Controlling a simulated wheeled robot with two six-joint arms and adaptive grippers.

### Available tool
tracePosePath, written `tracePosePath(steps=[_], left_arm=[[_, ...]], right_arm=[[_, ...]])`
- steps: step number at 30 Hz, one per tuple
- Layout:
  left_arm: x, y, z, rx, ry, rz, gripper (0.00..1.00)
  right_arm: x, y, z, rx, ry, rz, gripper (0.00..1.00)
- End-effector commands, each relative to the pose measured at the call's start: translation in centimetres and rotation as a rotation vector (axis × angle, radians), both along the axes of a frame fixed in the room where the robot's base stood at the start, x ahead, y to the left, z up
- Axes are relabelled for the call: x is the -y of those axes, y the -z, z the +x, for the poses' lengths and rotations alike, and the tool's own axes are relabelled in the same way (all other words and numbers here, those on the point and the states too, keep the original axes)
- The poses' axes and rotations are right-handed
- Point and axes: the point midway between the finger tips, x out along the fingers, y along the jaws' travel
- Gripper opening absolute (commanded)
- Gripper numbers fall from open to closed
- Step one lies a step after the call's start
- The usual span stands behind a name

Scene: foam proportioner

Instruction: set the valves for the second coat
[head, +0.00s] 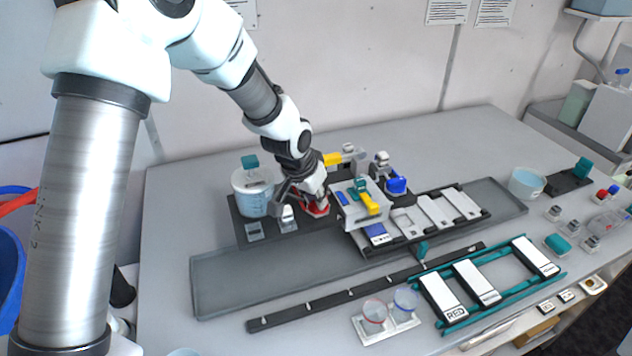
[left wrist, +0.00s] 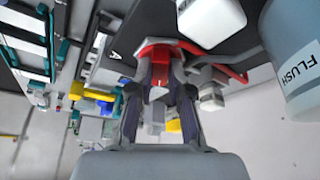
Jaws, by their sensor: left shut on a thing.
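My left gripper (head: 311,197) reaches down to a red valve (head: 318,210) on the dark base behind the long grey tray. In the left wrist view its two fingers (left wrist: 160,95) are shut on the red valve (left wrist: 160,50), whose lower part and red tube stay visible. A blue valve (head: 397,186) sits to the right on the dark base. A clear container with a teal top (head: 252,192) stands left of the gripper; the wrist view shows a container labelled FLUSH (left wrist: 296,72). The gripper partly hides the red valve in the head view. My right gripper is not in view.
A carriage with a yellow handle (head: 369,203) stands over white plates in the grey tray (head: 235,285). In front are a dark rail (head: 335,298), two small cups (head: 374,312) and a teal rack (head: 513,303) holding white plates, one marked RED. The table's left front is clear.

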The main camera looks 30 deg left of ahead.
Motion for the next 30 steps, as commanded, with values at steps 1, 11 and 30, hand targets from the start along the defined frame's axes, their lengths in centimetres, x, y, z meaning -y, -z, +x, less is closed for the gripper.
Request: tracePosePath(steps=[1,11,30], left_arm=[[-0.1,-0.2,0.0,0.0,0.035,-0.004,0.0],[-0.3,0.7,0.3,0.006,0.336,-0.002,0.0],[-0.4,0.2,0.2,0.0,0.599,0.002,0.0]], right_arm=[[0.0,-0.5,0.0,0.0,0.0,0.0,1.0],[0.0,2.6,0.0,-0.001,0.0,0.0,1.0],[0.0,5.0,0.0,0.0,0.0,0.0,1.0]])
